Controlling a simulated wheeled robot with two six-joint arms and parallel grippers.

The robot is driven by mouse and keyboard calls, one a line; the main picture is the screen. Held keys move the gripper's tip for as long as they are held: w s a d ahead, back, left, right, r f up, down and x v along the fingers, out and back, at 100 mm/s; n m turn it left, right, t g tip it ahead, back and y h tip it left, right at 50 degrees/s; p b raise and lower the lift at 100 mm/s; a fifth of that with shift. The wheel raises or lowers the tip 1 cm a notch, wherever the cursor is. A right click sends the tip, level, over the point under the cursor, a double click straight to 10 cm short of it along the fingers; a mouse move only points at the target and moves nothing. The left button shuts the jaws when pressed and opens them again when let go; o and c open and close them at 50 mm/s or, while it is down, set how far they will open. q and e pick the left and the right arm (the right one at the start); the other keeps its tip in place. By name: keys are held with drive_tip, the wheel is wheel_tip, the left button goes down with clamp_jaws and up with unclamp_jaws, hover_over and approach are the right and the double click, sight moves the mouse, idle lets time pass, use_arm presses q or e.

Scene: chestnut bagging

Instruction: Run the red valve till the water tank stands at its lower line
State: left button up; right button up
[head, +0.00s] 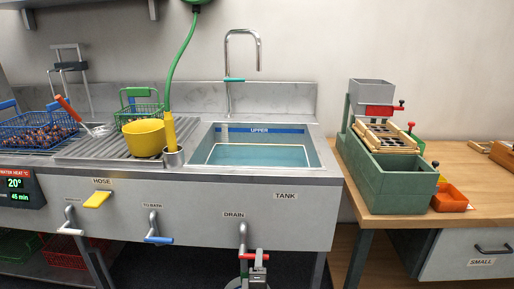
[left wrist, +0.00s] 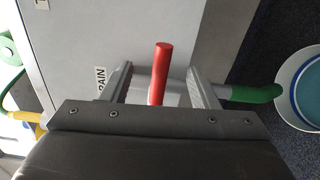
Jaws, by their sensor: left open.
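The water tank (head: 316,150) is a steel basin in the counter holding blue-green water (head: 258,155). The water surface lies below the blue band marked UPPER (head: 262,130); I cannot make out a lower line. The red valve handle (head: 246,256) is on the pipe under the DRAIN label. My left gripper (head: 259,262) is at this valve. In the left wrist view the red handle (left wrist: 161,72) stands between the two fingers of my open left gripper (left wrist: 159,76), with gaps on both sides. My right gripper is not in view.
Yellow HOSE (head: 97,199) and blue (head: 158,240) valve handles sit left on the same panel. A yellow bowl (head: 143,138) and baskets stand on the drainboard. A green machine (head: 392,185) stands on the wooden table at right. A round tub (left wrist: 303,88) shows beside the valve.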

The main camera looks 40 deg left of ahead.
use_arm(q)
drive_tip(key=v, duration=0.7)
drive_tip(key=shift+s, duration=0.1)
idle(0.4)
